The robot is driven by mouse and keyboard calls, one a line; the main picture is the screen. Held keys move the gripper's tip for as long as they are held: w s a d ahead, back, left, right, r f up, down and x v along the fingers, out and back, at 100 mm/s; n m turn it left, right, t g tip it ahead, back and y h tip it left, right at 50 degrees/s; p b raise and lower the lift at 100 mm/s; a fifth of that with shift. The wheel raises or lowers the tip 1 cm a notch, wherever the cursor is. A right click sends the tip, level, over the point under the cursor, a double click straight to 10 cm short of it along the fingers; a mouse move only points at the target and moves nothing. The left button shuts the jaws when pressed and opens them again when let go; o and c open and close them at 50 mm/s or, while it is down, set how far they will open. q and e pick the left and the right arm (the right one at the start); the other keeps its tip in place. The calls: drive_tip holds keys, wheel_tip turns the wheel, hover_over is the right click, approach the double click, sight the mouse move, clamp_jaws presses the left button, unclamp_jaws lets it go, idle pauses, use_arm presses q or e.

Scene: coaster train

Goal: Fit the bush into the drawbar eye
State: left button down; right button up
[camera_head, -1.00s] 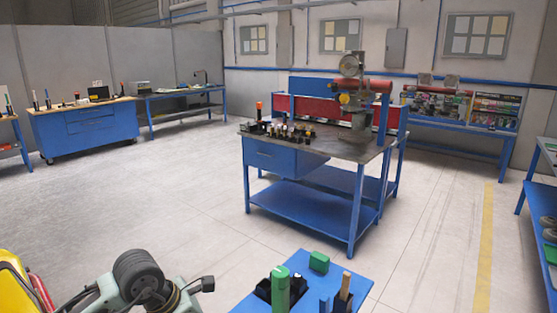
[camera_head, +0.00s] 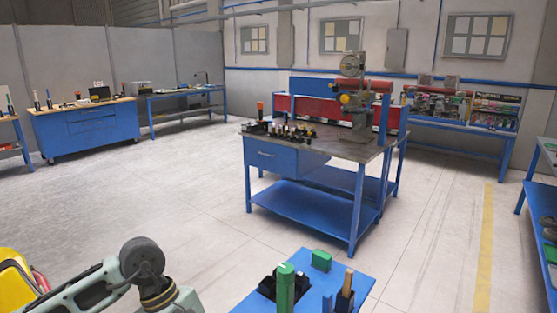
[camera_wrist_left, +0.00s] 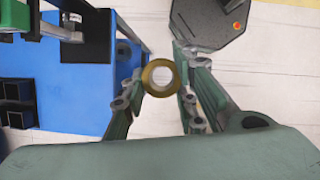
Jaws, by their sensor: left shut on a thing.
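The bush (camera_wrist_left: 161,77) is a brass-coloured ring with a pale bore, in the left wrist view. My left gripper (camera_wrist_left: 160,80) is shut on it, one finger on each side. The floor shows below and around the bush, beside the edge of a blue surface. In the head view my left arm comes in at the lower left, but its gripper and the bush are out of the picture. I cannot make out the drawbar eye in either view. My right gripper is not in view.
A blue worktop (camera_head: 325,263) at the bottom carries a green cylinder (camera_head: 285,288), a green block (camera_head: 321,260) and black holders. A blue workbench (camera_head: 275,165) with a machine (camera_head: 352,95) stands further off. Open floor (camera_head: 160,200) lies between.

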use_arm(q)
drive_tip(key=s+a+r+m+g+y, duration=0.2)
drive_tip(key=s+m, duration=0.5)
drive_tip(key=m, duration=0.5)
drive_tip(key=shift+s+a+r+y, duration=0.15)
drive_tip(key=shift+a+r+y, duration=0.35)
drive_tip(key=shift+a+y, duration=0.55)
